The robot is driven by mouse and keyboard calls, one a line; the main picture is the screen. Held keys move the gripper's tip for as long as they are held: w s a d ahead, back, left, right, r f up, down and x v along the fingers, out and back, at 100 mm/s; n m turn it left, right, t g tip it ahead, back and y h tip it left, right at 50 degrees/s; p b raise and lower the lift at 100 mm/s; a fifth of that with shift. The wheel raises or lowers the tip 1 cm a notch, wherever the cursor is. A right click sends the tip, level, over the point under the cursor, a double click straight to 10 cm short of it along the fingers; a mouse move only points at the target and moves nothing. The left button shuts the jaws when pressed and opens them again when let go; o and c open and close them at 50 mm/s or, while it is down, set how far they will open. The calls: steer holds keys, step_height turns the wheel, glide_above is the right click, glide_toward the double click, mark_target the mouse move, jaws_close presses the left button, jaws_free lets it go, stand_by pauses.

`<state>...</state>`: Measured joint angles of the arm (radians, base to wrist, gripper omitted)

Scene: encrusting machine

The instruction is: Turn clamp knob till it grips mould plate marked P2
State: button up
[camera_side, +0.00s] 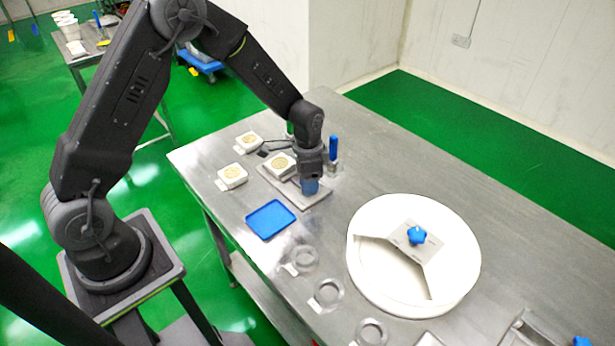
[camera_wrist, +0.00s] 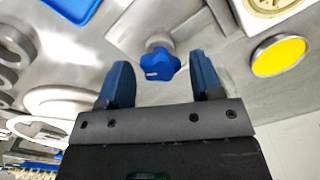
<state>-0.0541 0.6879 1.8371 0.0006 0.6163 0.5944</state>
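A blue star-shaped clamp knob (camera_wrist: 157,65) on a grey metal stem shows between my fingertips in the wrist view. My gripper (camera_wrist: 160,76) is open, one blue finger on each side of the knob, with visible gaps. In the side view my gripper (camera_side: 310,187) points down over the right part of a grey metal base plate (camera_side: 314,197); it hides the knob there. A cream mould plate (camera_side: 280,166) with a round patterned face sits on that base, left of my gripper. It shows partly in the wrist view (camera_wrist: 270,12). I cannot read any P2 mark.
Two similar mould plates (camera_side: 249,141) (camera_side: 232,176) lie to the left. A blue tray (camera_side: 270,219) is in front. A blue-handled tool (camera_side: 333,148) stands close behind my gripper. A large white drum (camera_side: 453,284) with another blue knob (camera_side: 416,235) stands right. A yellow disc (camera_wrist: 279,55) lies nearby.

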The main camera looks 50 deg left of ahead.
steer(key=shift+o, duration=0.3)
step_height(320, 180, up, 14)
stand_by(0.4)
steer(key=shift+f, duration=0.1)
steer(key=s+d+r+n+t, duration=0.1)
steer(key=s+r+n+t, duration=0.2)
steer(key=s+r, duration=0.7)
steer(key=s+d+r+n+t, duration=0.1)
steer(key=s+r+n+t, duration=0.1)
steer(key=s, duration=1.1)
steer(key=shift+d+n+t, duration=0.2)
steer(key=shift+n+t, duration=0.1)
steer(key=shift+n, duration=0.3)
